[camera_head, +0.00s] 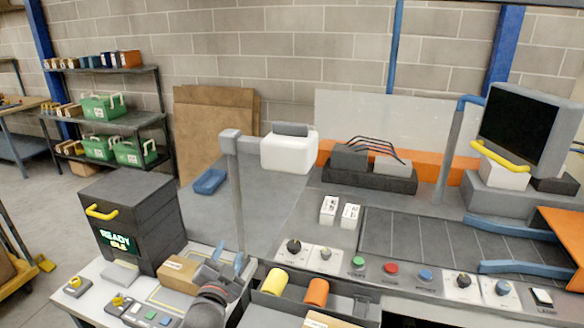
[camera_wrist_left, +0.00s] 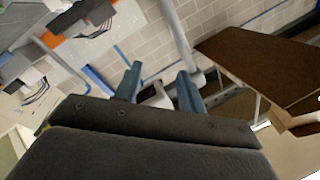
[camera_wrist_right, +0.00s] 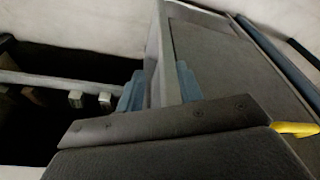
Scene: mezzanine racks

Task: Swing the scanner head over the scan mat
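The white scanner head (camera_head: 289,152) hangs on an arm from a grey post (camera_head: 237,195), out over the grey table, right of the post. The scan mat (camera_head: 166,297), pale with a yellow outline, appears to lie on the near-left bench; a cardboard box (camera_head: 180,273) and my left arm partly hide it. My left gripper (camera_head: 229,257) is low beside the post, below the scanner head; its fingers are apart and empty in the left wrist view (camera_wrist_left: 160,75). My right gripper (camera_wrist_right: 160,85) is outside the head view; its fingers are apart, with a grey panel edge showing between them.
A dark cabinet (camera_head: 130,222) with a lit display stands left of the mat. A tray with yellow (camera_head: 275,281) and orange (camera_head: 316,292) cylinders is right of my left gripper. Knobs and buttons (camera_head: 391,268) line the front edge. A monitor (camera_head: 525,130) stands at right.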

